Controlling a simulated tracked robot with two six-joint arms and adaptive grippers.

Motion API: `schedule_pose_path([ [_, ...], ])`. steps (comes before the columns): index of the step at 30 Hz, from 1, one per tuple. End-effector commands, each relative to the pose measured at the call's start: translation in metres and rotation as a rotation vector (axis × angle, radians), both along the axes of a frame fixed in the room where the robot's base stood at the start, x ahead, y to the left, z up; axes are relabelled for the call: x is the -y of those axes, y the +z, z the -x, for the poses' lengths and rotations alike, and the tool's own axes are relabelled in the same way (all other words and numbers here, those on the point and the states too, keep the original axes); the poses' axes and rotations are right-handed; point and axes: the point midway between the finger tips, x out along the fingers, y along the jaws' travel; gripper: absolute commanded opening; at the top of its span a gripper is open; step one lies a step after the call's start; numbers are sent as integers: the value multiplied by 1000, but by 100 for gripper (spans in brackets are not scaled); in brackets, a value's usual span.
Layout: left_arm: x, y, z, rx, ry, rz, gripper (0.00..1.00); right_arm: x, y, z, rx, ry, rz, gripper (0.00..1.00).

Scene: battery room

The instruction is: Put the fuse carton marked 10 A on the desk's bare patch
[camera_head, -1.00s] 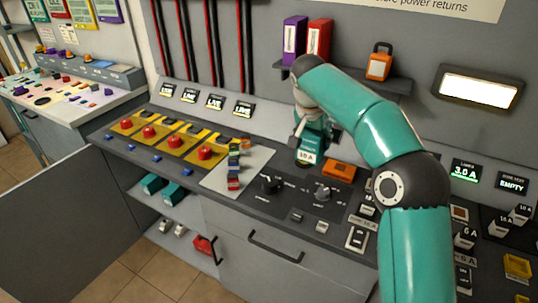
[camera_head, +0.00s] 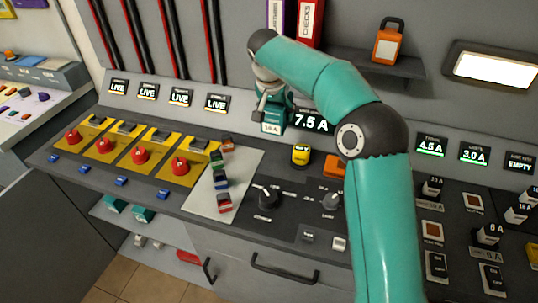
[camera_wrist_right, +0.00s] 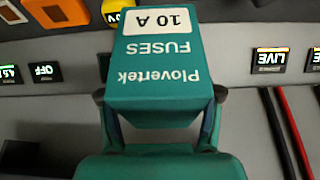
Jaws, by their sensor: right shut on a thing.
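The teal fuse carton (camera_head: 276,116) marked 10 A is in my right gripper (camera_head: 271,97), in front of the back panel and above the desk's rear. The wrist view shows the carton (camera_wrist_right: 160,75) upside down in the picture, with its "Plovertek FUSES" print and white 10 A label readable. The right gripper's fingers (camera_wrist_right: 160,95) are shut on its two sides. A light grey patch (camera_head: 243,180) lies on the desk below and left of the carton; small coloured blocks stand along its left part, and its right part is bare. My left gripper is not in view.
Red buttons on yellow plates (camera_head: 140,155) line the desk left of the patch. A black knob (camera_head: 268,195), a yellow-topped item (camera_head: 300,155) and an orange item (camera_head: 335,165) are to its right.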

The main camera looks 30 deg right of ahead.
Motion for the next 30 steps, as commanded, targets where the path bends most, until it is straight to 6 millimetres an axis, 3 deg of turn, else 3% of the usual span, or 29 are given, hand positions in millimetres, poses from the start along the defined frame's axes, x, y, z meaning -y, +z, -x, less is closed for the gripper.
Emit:
schedule_pose_path([
  [6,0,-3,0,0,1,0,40,-15,-60,-9,-5,27,-1,5],
  [12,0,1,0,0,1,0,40,-17,-103,-11,-3,31,-1,5],
  [30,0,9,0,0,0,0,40,-19,-163,-12,1,32,-1,5],
])
